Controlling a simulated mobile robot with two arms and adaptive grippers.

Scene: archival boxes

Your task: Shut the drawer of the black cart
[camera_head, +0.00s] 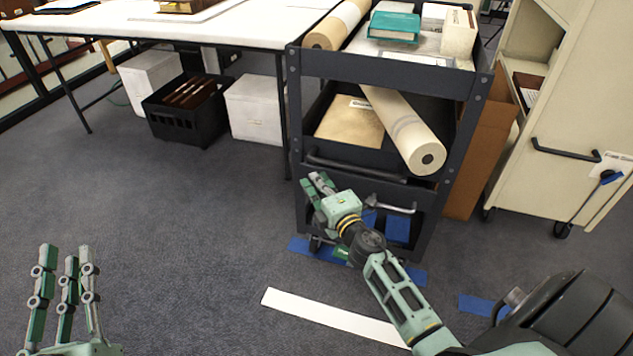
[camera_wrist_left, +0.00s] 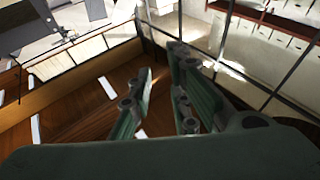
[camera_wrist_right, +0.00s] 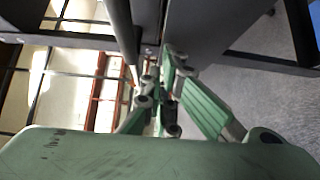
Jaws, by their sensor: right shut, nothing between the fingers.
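The black cart (camera_head: 385,68) stands right of centre in the head view. Its middle level is a dark drawer or tray (camera_head: 440,138) with a black bar handle (camera_head: 355,167) along its front; I cannot tell how far it is pulled out. A tan folder and a paper roll lie in it, the roll reaching over the front. My right gripper (camera_head: 318,183) is shut and empty at the cart's left front, just below the bar's left part; contact is unclear. A dark bar (camera_wrist_right: 122,35) passes close to its fingers in the right wrist view. My left gripper (camera_head: 65,268) is open and empty, far left of the cart.
A metal handle (camera_head: 390,205) is on the cart's lower front. Blue tape and a white strip (camera_head: 335,317) lie on the floor before it. A white table (camera_head: 215,28) with boxes beneath stands left, a cream cart (camera_head: 540,120) right. Carpet at left is clear.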

